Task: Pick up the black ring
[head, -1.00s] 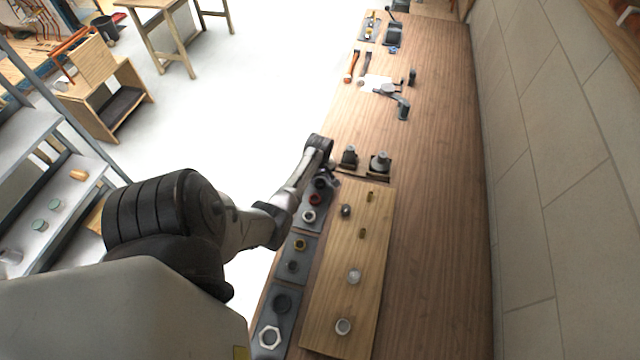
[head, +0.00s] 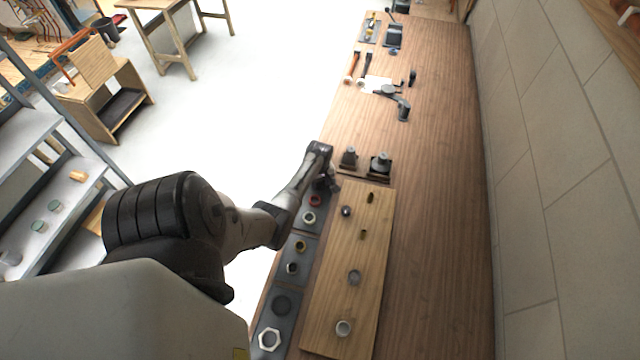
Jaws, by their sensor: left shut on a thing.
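My left gripper (head: 328,184) is low over the far end of the grey mats, left of the wooden board. It is shut on a small dark thing there, which I take to be the black ring (head: 320,185); the fingers and wrist partly hide it, and I cannot tell whether it is clear of the mat. A red ring (head: 314,201) and a pale ring (head: 309,217) lie just nearer on the same mat. Another dark round piece (head: 282,304) lies on the nearest mat. My right gripper is out of view.
The wooden board (head: 335,290) holds several small fittings and rings. Two dark fixtures (head: 380,164) stand just beyond the gripper. A large hex nut (head: 269,339) lies at the near end. The bench (head: 440,220) is clear toward the wall at right.

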